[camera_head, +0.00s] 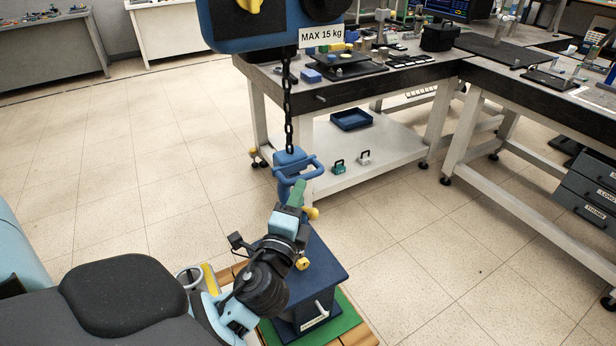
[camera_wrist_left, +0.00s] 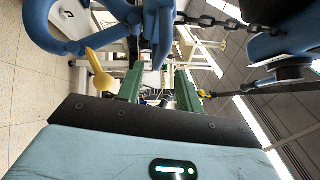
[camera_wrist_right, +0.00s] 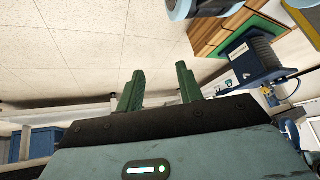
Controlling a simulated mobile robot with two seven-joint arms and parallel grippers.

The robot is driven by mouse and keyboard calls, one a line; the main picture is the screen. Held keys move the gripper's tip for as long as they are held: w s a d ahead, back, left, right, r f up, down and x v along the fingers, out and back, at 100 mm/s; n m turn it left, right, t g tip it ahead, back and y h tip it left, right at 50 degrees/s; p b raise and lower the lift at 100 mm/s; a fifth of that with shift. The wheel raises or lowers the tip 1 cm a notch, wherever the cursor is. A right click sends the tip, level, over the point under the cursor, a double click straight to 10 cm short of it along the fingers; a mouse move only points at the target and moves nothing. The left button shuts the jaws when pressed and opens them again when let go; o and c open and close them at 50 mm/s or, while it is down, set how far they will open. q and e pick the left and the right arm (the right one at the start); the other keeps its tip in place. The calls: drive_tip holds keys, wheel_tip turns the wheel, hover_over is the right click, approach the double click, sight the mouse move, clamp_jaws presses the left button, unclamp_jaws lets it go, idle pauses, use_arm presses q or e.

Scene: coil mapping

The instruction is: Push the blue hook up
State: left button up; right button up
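The blue hook block (camera_head: 289,160) hangs on a dark chain (camera_head: 289,100) below the blue hoist (camera_head: 270,22). It has a blue loop handle (camera_head: 308,168). My left gripper (camera_head: 298,190) is just below the handle. In the left wrist view its green fingers (camera_wrist_left: 158,88) are apart. Part of the blue hook (camera_wrist_left: 160,35) shows above and between them; I cannot tell whether they touch it.
A dark blue box (camera_head: 318,268) stands on a green mat on a wooden pallet below the hook. A workbench (camera_head: 340,83) with a lower shelf stands behind, and another bench (camera_head: 540,100) is at right. The floor at left is clear.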

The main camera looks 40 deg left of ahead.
sight(306, 175)
use_arm(q)
drive_tip(key=shift+x, duration=3.1)
clamp_jaws()
drive_tip(key=shift+p, duration=0.3)
